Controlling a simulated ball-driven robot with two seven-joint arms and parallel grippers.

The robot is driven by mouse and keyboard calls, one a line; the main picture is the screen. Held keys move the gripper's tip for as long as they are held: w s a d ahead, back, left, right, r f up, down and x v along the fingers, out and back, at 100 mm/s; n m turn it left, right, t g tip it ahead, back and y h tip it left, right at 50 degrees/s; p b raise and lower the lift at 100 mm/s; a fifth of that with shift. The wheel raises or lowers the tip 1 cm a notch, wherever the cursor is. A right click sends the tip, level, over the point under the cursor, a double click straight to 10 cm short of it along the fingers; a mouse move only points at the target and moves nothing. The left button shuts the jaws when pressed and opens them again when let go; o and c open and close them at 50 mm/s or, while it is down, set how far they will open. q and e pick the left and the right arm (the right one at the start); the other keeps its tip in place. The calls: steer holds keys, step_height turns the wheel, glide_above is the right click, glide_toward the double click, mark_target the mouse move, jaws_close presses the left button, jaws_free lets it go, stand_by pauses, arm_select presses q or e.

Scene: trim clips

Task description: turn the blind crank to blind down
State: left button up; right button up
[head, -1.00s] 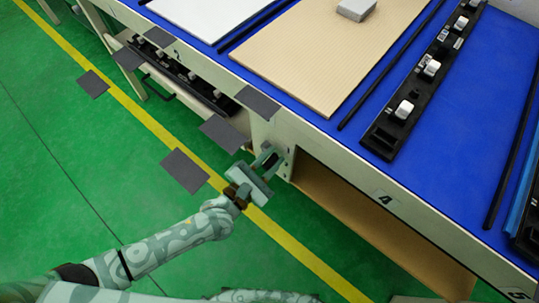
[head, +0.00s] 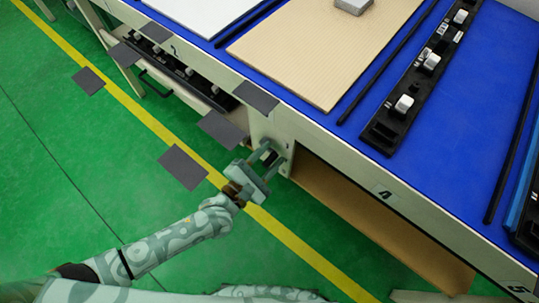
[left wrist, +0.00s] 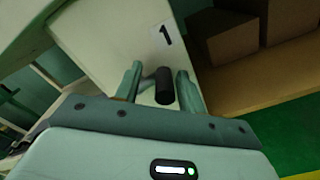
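The crank shows as a black cylindrical handle (left wrist: 164,88) in the left wrist view, in front of a pale panel marked 1. My left gripper (left wrist: 159,80) has one finger on each side of the handle, with a visible gap on both sides, so it is open around the handle and not closed on it. In the head view my left gripper (head: 272,158) is at the pale end panel (head: 268,130) of the bench, beside the open compartment. The crank is hard to make out there. My right gripper is not in view.
The blue-topped bench (head: 330,125) carries a beige board (head: 320,55) and a black rail (head: 400,115) with white clips. Dark grey flaps, one of them low on the left (head: 183,167), show near the bench front.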

arm_select(q)
steer(key=shift+d+r, duration=0.1)
steer(key=shift+r, duration=0.05)
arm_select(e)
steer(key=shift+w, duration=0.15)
arm_select(q)
steer(key=shift+s, duration=0.2)
steer(key=p+v, duration=0.1)
steer(key=v, duration=0.2)
steer(key=shift+r, duration=0.1)
steer(key=p, duration=0.3)
glide_toward(262, 166)
steer(key=v, duration=0.4)
steer(key=shift+w+d+f, duration=0.1)
steer(key=shift+w+f, duration=0.1)
steer(key=shift+f, duration=0.2)
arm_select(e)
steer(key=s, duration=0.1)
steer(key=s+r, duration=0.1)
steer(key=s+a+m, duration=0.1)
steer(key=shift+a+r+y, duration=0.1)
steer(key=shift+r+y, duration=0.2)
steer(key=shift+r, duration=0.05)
